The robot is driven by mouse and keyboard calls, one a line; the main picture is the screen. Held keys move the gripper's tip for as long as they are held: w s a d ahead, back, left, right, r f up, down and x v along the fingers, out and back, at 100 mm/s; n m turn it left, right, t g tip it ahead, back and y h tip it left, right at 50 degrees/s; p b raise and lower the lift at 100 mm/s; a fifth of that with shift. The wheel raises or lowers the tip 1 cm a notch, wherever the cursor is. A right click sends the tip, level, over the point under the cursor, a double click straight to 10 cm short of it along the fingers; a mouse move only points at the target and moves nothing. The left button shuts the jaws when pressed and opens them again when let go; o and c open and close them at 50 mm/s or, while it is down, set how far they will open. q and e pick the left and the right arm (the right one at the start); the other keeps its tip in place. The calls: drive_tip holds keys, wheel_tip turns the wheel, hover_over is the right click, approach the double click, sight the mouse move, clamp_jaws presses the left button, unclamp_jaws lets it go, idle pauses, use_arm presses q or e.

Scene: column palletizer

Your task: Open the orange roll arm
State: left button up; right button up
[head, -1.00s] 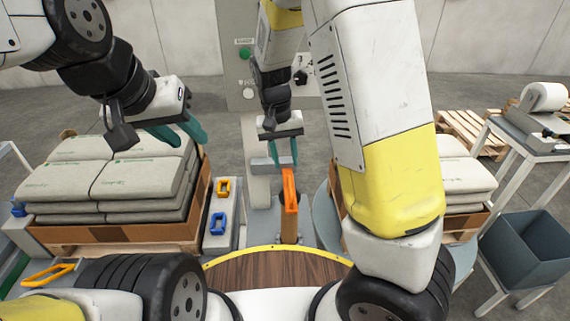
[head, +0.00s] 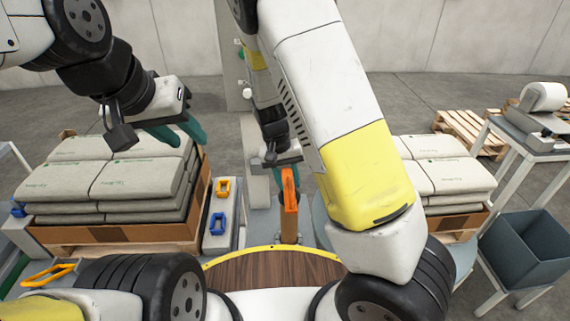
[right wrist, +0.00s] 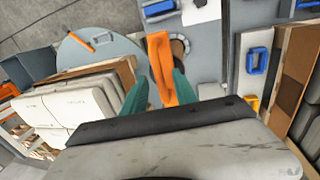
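The orange roll arm (head: 290,205) stands upright on a grey base just beyond the round wooden table in the head view. It also shows in the right wrist view (right wrist: 162,65), between the two green fingers of my right gripper (right wrist: 160,92). Those fingers are apart, with visible space beside the orange part; I cannot tell whether either touches it. In the head view my right gripper (head: 283,165) is at the top of the roll arm, its fingers mostly hidden. My left gripper (head: 180,135) is over the left stack of sacks, its green fingers apart and empty.
Sack stacks stand on pallets at left (head: 110,180) and right (head: 445,175). Yellow and blue handles (head: 220,205) lie on a grey panel left of the roll arm. The wooden table (head: 272,272) is clear. A grey bin (head: 540,245) stands at far right.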

clamp_jaws()
idle(1.4)
